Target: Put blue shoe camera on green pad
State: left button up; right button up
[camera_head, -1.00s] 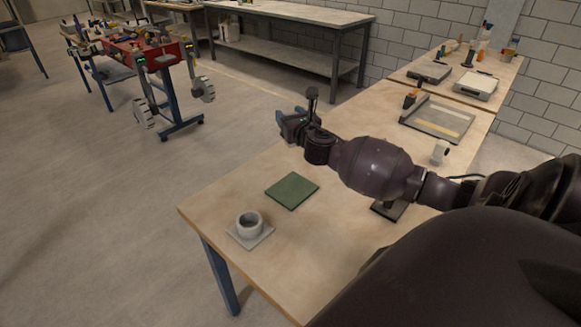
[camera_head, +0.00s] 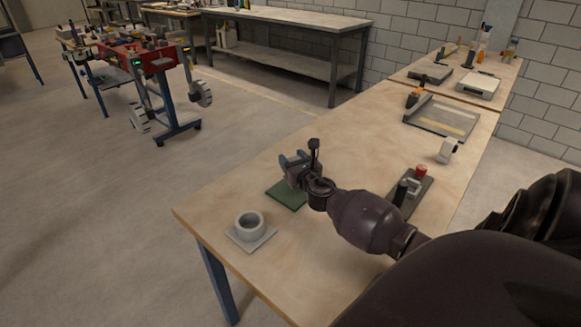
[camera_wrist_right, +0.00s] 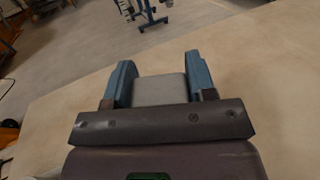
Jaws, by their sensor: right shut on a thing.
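The green pad (camera_head: 285,196) lies flat near the table's left end, partly covered by my right gripper. My right gripper (camera_head: 291,160) is over the pad's far side in the head view. In the right wrist view its two blue fingers (camera_wrist_right: 160,80) are shut on a pale grey, flat-topped block (camera_wrist_right: 160,90). The block is the only thing in the jaws; no blue shoe shows on it, and I cannot tell for sure that it is the camera. Its underside and its height above the pad are hidden. My left gripper is not in view.
A grey ring on a square plate (camera_head: 250,229) stands left of the pad. A dark fixture with a red knob (camera_head: 421,171), a white roll (camera_head: 447,150) and a grey tray (camera_head: 441,117) are to the right. The table's middle is clear.

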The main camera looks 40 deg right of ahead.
jog(key=shift+f, duration=0.95)
jog(key=shift+r, duration=0.2)
jog(key=shift+f, duration=0.15)
jog(key=o, duration=1)
jog(key=v, duration=1.2)
jog(key=shift+p, duration=0.3)
